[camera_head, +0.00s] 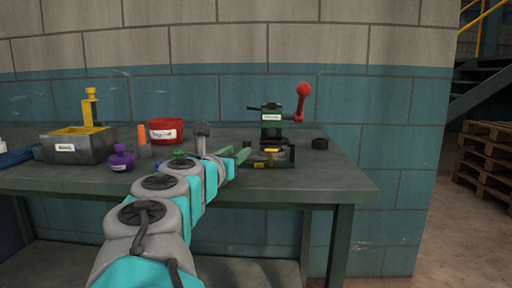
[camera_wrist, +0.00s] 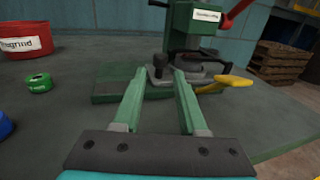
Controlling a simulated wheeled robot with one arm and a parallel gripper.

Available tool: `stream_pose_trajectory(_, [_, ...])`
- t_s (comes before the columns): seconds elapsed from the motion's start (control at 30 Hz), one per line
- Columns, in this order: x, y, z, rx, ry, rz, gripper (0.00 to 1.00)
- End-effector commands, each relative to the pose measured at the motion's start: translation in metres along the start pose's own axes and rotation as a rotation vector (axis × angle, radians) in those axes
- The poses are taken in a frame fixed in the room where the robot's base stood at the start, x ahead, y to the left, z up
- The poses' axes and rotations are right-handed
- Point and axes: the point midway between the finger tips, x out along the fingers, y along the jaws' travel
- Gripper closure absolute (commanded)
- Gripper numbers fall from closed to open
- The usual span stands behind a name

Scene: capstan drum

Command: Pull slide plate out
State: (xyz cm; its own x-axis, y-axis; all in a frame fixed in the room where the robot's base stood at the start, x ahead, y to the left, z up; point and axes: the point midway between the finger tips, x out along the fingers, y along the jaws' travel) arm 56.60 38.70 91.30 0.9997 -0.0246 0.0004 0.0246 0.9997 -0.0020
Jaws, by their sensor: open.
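A green press-like device (camera_head: 271,123) stands on the bench, with a white label on its upper body (camera_wrist: 195,22). Low at its front, a grey plate, which looks like the slide plate (camera_wrist: 194,74), carries a small black knob (camera_wrist: 160,63). My gripper (camera_wrist: 161,73) is open, its two green fingers pointing at the device. In the wrist view the knob appears between the fingertips; I cannot tell whether they touch it. In the head view my gripper (camera_head: 245,152) is just left of the device's base. The slide plate is hard to make out there.
A red lever (camera_head: 303,89) rises at the device's right. A yellow handle (camera_wrist: 231,82) sticks out at its front right. A red tub (camera_head: 166,130), purple pot (camera_head: 121,160) and grey box (camera_head: 75,148) stand left.

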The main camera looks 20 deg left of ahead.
Motion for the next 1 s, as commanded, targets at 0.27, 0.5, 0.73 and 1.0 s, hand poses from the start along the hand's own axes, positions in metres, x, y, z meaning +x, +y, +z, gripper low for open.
stream_pose_trajectory(0.27, [0.038, -0.001, -0.001, 0.002, 0.003, -0.002, 0.58])
stream_pose_trajectory(0.5, [0.067, 0.000, 0.001, 0.002, 0.000, -0.001, 0.58])
stream_pose_trajectory(0.73, [0.076, -0.001, 0.000, 0.002, 0.001, -0.002, 0.58])
stream_pose_trajectory(1.0, [0.076, -0.001, 0.000, 0.002, 0.001, -0.002, 0.66])
